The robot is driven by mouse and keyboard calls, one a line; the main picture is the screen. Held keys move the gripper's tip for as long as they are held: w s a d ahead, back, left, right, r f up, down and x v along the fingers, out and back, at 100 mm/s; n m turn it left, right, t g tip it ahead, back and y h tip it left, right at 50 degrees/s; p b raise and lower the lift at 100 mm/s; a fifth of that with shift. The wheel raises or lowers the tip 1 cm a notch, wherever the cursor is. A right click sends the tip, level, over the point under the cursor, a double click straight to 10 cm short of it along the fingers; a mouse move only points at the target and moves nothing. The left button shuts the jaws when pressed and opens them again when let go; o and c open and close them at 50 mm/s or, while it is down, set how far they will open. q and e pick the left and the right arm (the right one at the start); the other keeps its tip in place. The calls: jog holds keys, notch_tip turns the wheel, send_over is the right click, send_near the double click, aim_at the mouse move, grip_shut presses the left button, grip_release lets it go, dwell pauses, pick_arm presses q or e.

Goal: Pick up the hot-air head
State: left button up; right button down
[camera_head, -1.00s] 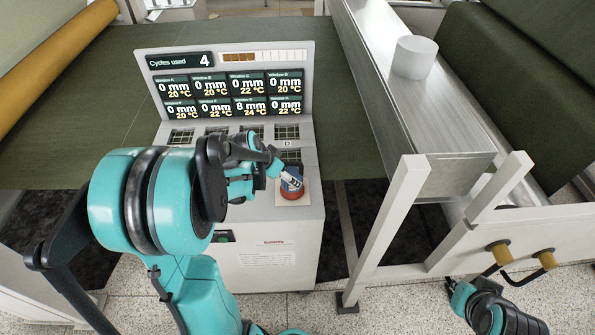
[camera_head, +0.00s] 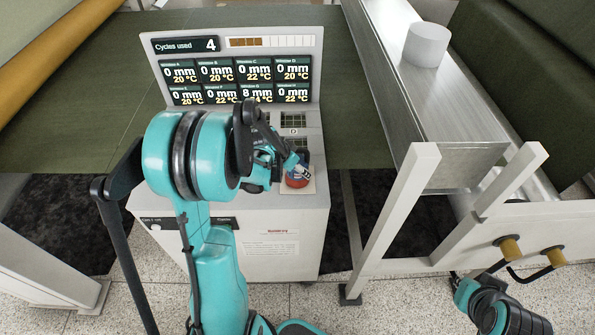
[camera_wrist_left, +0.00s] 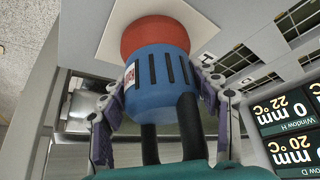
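The hot-air head (camera_head: 296,178) has a red end and a blue slotted body. It stands on a white square on the console's sloping front. In the left wrist view the hot-air head (camera_wrist_left: 158,80) fills the middle, with two black posts towards me. My left gripper (camera_head: 296,168) reaches it from the upper left. In the wrist view the left gripper's (camera_wrist_left: 163,95) purple-padded fingers lie on both sides of the blue body, very near it; I cannot tell whether they press on it. My right gripper (camera_head: 455,281) is low at right, away from the console, too small to judge.
The console (camera_head: 270,248) has a display (camera_head: 235,70) reading 4 cycles used, and gridded windows (camera_head: 292,119). A metal beam (camera_head: 440,110) with a white cylinder (camera_head: 427,45) on it runs along the right. White frame posts (camera_head: 395,215) stand in front.

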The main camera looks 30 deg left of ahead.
pick_arm(q)
jog(key=c, duration=1)
grip_shut()
jog(key=shift+r, duration=0.15)
